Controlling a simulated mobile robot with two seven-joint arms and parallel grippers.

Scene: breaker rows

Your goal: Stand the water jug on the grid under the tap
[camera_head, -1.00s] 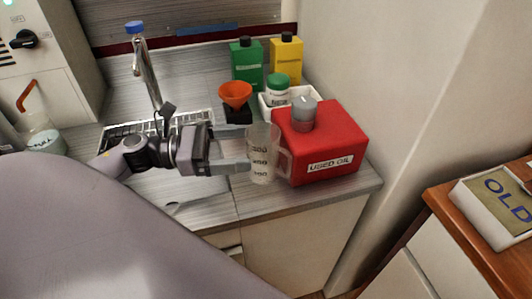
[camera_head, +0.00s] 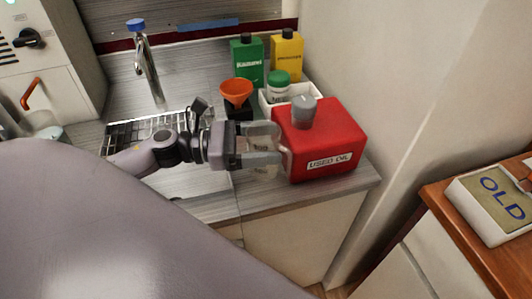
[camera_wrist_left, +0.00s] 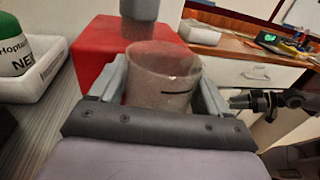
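The clear water jug (camera_head: 263,172) stands on the counter against the left side of the red used-oil can. My left gripper (camera_head: 268,144) reaches in from the left with a finger on each side of the jug. In the left wrist view the jug (camera_wrist_left: 163,85) is between the fingers, close to both; I cannot tell whether they press on it. The tap (camera_head: 148,65), with a blue top, stands behind the dark grid (camera_head: 118,135), partly covered by my left arm. A dark jointed part at the right of the wrist view may be my right gripper (camera_wrist_left: 240,102); its fingers are unclear.
The red can (camera_head: 335,135) blocks the jug's right. Behind are an orange funnel (camera_head: 236,92), a white tray (camera_head: 267,105) with a green-lidded jar (camera_head: 279,85), and green (camera_head: 247,60) and yellow (camera_head: 286,55) bottles. The counter's front edge is close.

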